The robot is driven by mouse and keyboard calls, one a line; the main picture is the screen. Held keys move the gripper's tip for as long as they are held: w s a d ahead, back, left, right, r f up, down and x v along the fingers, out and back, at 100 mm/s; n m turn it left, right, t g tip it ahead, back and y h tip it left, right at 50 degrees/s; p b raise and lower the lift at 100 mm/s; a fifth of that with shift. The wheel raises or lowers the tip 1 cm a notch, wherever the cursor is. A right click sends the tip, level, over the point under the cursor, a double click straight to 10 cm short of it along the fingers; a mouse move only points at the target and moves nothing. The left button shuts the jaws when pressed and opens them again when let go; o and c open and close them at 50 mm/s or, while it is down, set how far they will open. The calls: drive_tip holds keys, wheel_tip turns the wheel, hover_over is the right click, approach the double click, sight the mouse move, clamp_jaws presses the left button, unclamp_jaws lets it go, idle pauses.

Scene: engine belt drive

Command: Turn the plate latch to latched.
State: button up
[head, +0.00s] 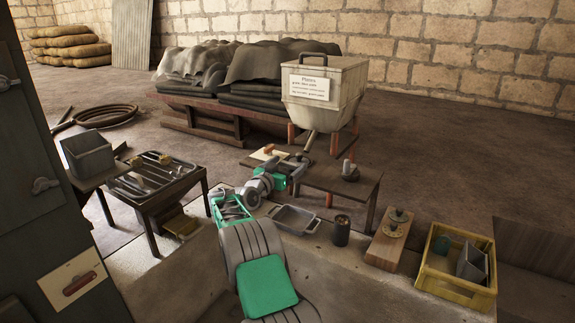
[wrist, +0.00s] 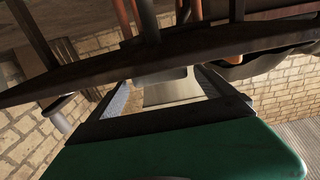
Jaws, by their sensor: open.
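I cannot single out the plate latch for certain in either view. A pale hopper (head: 325,95) with a sign that seems to read "Plates" stands at the back, its spout pointing down to a low dark table (head: 335,180). My gripper (head: 298,165) is over the left part of this table, below the hopper. It is open, and nothing shows between its fingers. In the wrist view my gripper (wrist: 165,90) has its two fingers apart, with a pale block-like surface beyond them. A small grey fitting (head: 349,171) sits on the table, to the right of my gripper and apart from it.
A grey tray (head: 294,219), a dark cup (head: 341,231), a board with round parts (head: 390,236) and a yellow crate (head: 456,284) stand at the front right. A dark cabinet (head: 40,190) with handles is at the left. A tool table (head: 150,190) stands beside it.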

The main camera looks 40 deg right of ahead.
drive_tip(key=shift+c, duration=0.2)
drive_tip(key=c, duration=1.3)
